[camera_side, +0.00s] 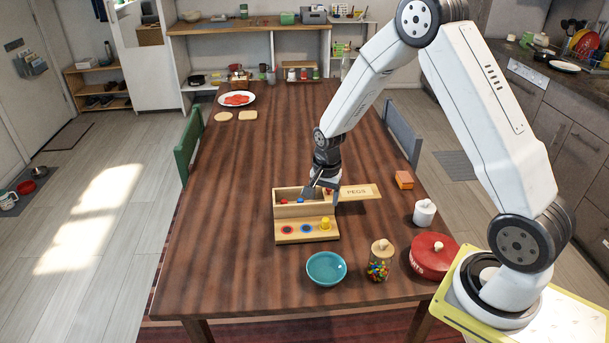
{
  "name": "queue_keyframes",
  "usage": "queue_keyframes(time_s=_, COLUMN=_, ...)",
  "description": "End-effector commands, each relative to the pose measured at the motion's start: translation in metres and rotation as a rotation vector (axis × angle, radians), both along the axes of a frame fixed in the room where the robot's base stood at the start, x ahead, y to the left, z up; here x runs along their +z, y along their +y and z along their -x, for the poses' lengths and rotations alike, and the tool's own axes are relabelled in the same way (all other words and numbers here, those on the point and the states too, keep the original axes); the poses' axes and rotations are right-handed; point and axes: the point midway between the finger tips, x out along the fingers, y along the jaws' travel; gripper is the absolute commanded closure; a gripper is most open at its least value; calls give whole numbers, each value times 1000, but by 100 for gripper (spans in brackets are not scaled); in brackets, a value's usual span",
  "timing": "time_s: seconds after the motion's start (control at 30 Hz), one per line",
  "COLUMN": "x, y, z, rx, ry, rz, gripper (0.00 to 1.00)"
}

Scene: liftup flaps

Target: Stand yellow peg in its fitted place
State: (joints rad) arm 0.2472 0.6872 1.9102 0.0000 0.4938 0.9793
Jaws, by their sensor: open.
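A wooden peg box (288,212) stands on the table with a lower board (307,238) along its front. The board shows a red-ringed place (288,230) and a blue-ringed place (306,229). The yellow peg (326,223) appears upright at the board's right-hand place, apart from my gripper; whether it is fully seated is too small to tell. A red piece (284,202) and a blue piece (300,201) show inside the box. My gripper (319,193) is open over the box's right part, pointing down, and hides some of the inside. I see nothing between its fingers.
A flat wooden lid marked PEGS (358,191) extends right of the box. A teal bowl (326,268), a candy jar (379,262), a red pot (432,257), a white jar (424,212) and an orange block (404,179) stand around. The table's left side is clear.

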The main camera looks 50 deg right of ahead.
Motion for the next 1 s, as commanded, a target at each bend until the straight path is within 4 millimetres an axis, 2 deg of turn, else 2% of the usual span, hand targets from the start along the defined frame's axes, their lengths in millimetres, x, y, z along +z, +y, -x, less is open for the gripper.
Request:
queue_keyframes(time_s=0.1, x=-23, y=-17, z=-8, rx=-149, ry=24, rz=-11, gripper=28)
queue_keyframes(time_s=0.33, x=-46, y=-35, z=-16, rx=-320, ry=44, rz=-20, gripper=28)
queue_keyframes(time_s=0.67, x=-52, y=-37, z=-17, rx=-347, ry=47, rz=-21, gripper=28)
queue_keyframes(time_s=1.0, x=-74, y=-37, z=-17, rx=-345, ry=47, rz=-21, gripper=28)
